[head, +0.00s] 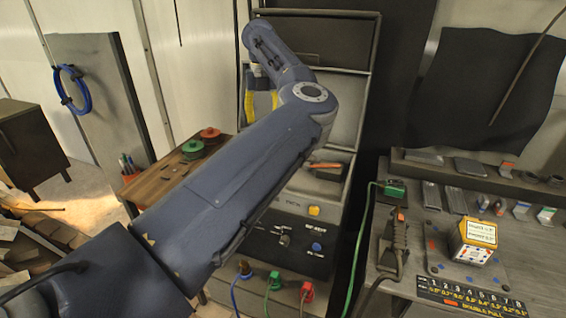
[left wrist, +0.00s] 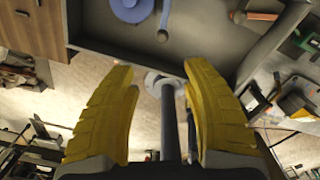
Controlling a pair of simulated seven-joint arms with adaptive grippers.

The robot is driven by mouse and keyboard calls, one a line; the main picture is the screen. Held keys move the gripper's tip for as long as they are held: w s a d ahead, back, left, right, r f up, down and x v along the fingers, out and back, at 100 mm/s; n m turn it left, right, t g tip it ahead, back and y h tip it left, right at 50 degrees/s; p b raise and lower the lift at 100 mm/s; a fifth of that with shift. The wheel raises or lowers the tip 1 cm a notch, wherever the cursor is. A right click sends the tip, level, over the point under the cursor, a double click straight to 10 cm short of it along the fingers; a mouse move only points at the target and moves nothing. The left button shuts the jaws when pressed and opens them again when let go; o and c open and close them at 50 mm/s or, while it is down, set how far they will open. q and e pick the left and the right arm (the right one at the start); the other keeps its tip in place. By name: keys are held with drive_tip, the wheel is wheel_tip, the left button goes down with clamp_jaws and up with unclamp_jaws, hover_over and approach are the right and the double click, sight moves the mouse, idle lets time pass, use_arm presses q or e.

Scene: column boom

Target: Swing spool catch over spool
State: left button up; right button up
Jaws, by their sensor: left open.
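My left gripper (head: 261,104) has yellow fingers and hangs in front of the open upper compartment of a dark machine (head: 292,240). In the left wrist view my left gripper (left wrist: 160,72) is open, its fingers well apart. A dark rod (left wrist: 169,125) with a pale round end stands between the fingers; I cannot tell whether they touch it or what it belongs to. A blue round part, perhaps the spool (left wrist: 131,9), lies at the top edge, partly cut off. A short grey lever with a rounded end (left wrist: 163,22), possibly the spool catch, is beside it. My right gripper is out of view.
An orange-handled tool (head: 325,166) lies in the machine's compartment. A wooden table (head: 160,182) with a green and a red reel stands left. A grey workbench (head: 420,262) with a yellow-and-white box (head: 474,240) stands right. My left arm hides part of the machine.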

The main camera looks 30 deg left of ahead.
use_arm(q)
wheel_tip(320, 180, down, 17)
drive_tip(key=shift+d+f, duration=0.15)
idle(0.6)
clamp_jaws()
idle(0.4)
